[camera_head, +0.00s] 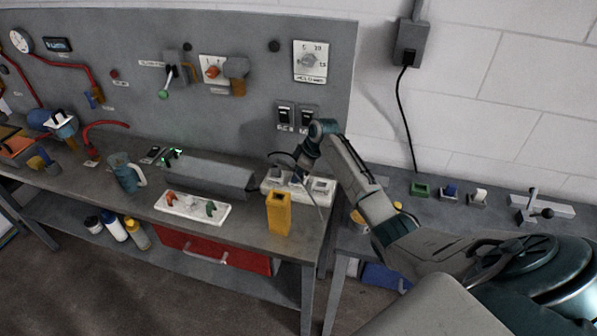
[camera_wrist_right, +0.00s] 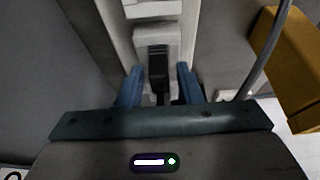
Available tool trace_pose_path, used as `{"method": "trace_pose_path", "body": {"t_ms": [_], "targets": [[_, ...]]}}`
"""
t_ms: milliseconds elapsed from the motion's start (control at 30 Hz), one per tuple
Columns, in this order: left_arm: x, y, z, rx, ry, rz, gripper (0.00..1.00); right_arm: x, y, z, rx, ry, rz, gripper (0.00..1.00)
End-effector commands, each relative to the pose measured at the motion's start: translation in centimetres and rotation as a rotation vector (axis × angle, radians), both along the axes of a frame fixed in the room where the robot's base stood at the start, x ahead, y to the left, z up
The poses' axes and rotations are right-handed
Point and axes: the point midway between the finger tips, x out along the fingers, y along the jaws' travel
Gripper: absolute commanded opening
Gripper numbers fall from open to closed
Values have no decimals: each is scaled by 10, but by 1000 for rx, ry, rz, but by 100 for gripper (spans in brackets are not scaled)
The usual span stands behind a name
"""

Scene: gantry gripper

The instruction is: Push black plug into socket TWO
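The black plug (camera_wrist_right: 158,68) is in the right wrist view, upright in the picture, its far end at a light grey socket block (camera_wrist_right: 155,35) on the white socket strip (camera_wrist_right: 120,30). I cannot tell how deep it sits. My right gripper (camera_wrist_right: 160,85) has its two blue fingers on either side of the plug, with narrow gaps showing, so it looks open around it. In the head view my right gripper (camera_head: 290,163) is over the socket strip (camera_head: 270,187) and hides part of it. The socket numbers are not readable. My left gripper is not in view.
A yellow box (camera_head: 278,215) stands just in front of the strip, and a grey cable (camera_wrist_right: 268,55) passes between them. A long grey block (camera_head: 205,175) is left of the strip, with a white tray (camera_head: 190,209) before it. A grey panel (camera_head: 200,115) rises behind.

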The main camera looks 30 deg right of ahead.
Motion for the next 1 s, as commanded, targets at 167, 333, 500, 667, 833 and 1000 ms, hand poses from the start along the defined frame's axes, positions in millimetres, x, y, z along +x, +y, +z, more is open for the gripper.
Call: {"method": "trace_pose_path", "body": {"t_ms": [167,333,500,667,833,1000], "targets": [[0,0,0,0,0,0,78,0,0,0,0,0,0,42],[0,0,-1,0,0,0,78,0,0,1,-1,-1,0,42],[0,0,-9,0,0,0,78,-4,-6,14,-2,-3,-2,42],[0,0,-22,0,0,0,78,-14,-14,43,-4,-5,1,42],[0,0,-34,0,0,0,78,-23,-22,74,-4,-5,0,42],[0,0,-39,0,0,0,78,-29,-26,93,-1,-1,-1,42]]}}
